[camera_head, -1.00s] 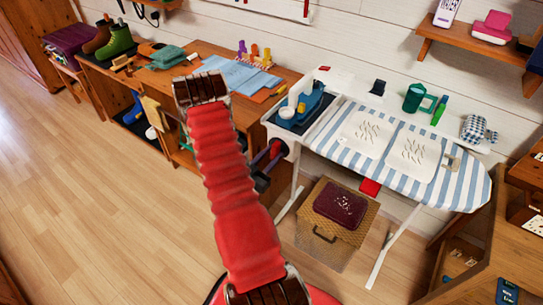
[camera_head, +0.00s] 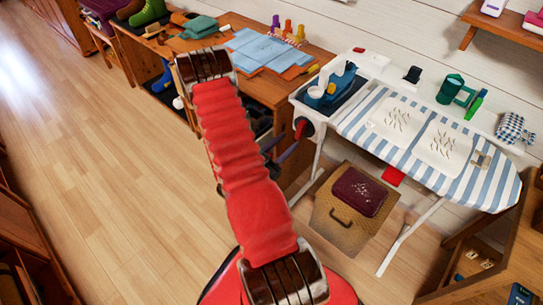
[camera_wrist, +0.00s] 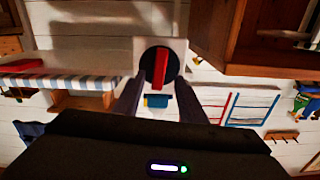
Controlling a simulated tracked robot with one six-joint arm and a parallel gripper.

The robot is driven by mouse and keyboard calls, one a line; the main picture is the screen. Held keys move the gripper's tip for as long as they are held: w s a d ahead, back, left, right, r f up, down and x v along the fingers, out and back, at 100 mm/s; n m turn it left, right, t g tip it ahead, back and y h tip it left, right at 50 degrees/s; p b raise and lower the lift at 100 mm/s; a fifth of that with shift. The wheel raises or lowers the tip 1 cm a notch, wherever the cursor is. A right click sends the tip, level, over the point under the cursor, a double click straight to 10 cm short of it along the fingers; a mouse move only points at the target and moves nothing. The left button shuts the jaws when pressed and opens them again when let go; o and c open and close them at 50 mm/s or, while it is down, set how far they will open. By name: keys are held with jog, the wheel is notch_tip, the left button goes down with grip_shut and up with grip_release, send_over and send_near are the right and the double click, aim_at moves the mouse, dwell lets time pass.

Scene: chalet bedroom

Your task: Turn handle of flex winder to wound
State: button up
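The flex winder (camera_wrist: 171,44) shows in the wrist view as a white plate with a black disc and a red bar handle (camera_wrist: 160,68), upright in that picture. In the head view the red handle (camera_head: 303,128) sits at the left end of the ironing board. My gripper (camera_wrist: 158,88) is open, its dark fingers to the left and right below the handle in the wrist view. Nothing is held between them. Contact with the handle cannot be made out. In the head view my arm hides most of the gripper.
The striped ironing board (camera_head: 480,186) carries a blue iron (camera_head: 342,78). A wicker hamper (camera_head: 340,222) stands beneath it. A wooden desk (camera_head: 262,88) is to the left. A small blue-and-yellow thing (camera_wrist: 157,101) shows below the handle. Wood floor is clear at left.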

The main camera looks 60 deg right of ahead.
jog(key=w+a, duration=0.1)
jog(key=a, duration=0.6)
jog(key=shift+a, duration=0.2)
jog(key=shift+d, duration=0.1)
